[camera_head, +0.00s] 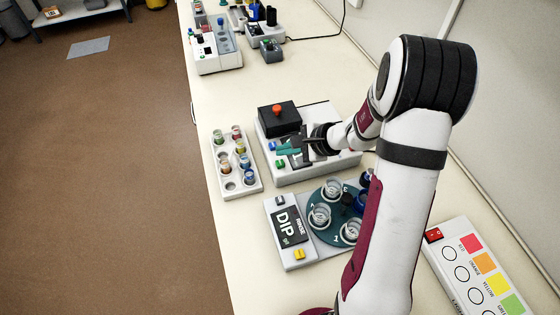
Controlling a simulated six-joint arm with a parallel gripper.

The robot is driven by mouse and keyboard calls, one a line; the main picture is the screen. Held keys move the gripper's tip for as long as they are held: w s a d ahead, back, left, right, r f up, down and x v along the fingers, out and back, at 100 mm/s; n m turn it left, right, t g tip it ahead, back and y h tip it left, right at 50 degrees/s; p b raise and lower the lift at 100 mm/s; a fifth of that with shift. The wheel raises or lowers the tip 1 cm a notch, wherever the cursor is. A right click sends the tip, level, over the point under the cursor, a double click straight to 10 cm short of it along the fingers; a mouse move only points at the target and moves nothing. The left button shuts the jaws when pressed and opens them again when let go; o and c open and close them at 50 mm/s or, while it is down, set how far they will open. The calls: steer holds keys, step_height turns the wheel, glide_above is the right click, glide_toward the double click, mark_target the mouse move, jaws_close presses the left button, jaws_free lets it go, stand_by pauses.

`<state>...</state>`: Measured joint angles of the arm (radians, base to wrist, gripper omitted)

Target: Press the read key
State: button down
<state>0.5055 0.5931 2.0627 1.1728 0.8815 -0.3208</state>
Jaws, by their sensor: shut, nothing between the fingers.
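A white bench instrument (330,171) stands mid-bench, with a black block topped by a red knob (277,108) at its back left. On its left edge are a small blue key (272,146) and a green key (280,164). No label is legible, so I cannot tell which is the read key. My gripper (283,148) is shut and empty, with its teal fingertips pointing left over the instrument, close to these keys. I cannot tell whether they touch anything. The gripper and wrist hide part of the instrument's top.
A white rack of small jars (255,183) stands left of the instrument. In front is a dip unit (275,215) with a teal carousel (320,237) of jars. A colour-patch panel (455,280) lies at lower right. Bare bench lies behind the instrument.

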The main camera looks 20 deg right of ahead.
mark_target(283, 165)
steer(key=shift+r, duration=1.7)
steer(key=shift+s+a+r, duration=0.15)
steer(key=shift+a+r, duration=0.05)
steer(key=shift+a, duration=0.05)
steer(key=s+a+r+n+g, duration=0.2)
steer(key=s+a+r+n, duration=0.2)
steer(key=s+a, duration=0.25)
steer(key=s+a+r+n+g, duration=0.3)
steer(key=s+a+r+n, duration=0.15)
steer(key=s, duration=0.25)
steer(key=s+d+n+g+h, duration=0.2)
steer(key=s+n+h, duration=0.2)
steer(key=s, duration=1.2)
steer(key=shift+f, duration=0.35)
